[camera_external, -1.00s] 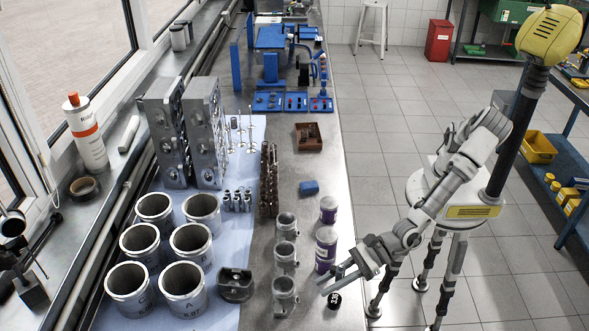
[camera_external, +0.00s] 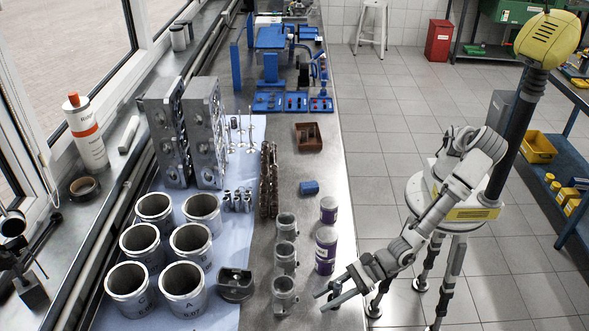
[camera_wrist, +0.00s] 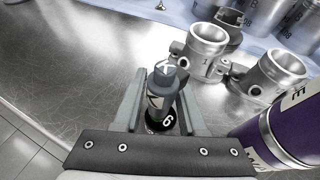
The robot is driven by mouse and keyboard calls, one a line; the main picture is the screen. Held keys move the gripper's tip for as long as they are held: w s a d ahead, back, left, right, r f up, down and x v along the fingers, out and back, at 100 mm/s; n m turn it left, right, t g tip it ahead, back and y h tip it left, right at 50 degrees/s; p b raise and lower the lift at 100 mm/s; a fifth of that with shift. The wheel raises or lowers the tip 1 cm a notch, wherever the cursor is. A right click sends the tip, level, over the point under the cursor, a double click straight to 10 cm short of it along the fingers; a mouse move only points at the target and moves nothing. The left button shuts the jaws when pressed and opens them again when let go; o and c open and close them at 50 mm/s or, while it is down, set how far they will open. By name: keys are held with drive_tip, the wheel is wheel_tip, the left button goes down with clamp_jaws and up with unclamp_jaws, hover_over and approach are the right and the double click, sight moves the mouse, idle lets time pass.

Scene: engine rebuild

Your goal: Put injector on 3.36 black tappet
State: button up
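The injector, a dark grey upright cylinder with a pale lettered top (camera_wrist: 164,76), shows in the wrist view. My gripper (camera_external: 326,300) is low near the table's right edge, with its fingers close on both sides of the injector; they look shut on it. The black tappet (camera_wrist: 160,123) is partly visible under the injector, with a white "6" showing. I cannot tell whether the injector rests on it or is a little above. In the external view my gripper hides the tappet, and I cannot make out the injector there.
Silver ring-topped parts (camera_external: 284,289) stand left of my gripper, close by. Purple cans (camera_external: 326,250) stand just behind it; one fills the right of the wrist view (camera_wrist: 268,148). Large grey cylinders (camera_external: 184,289) stand farther left. The table's right edge (camera_external: 364,312) is near, with floor beyond.

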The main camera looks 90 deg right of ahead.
drive_tip(key=shift+o, duration=0.9)
drive_tip(key=shift+r, duration=0.1)
drive_tip(key=shift+s+r, duration=0.1)
drive_tip(key=shift+r, duration=0.1)
drive_tip(key=v, duration=1.1)
drive_tip(key=shift+s+d+p, duration=0.25)
drive_tip(key=shift+s+p, duration=0.05)
drive_tip(key=shift+r, duration=0.1)
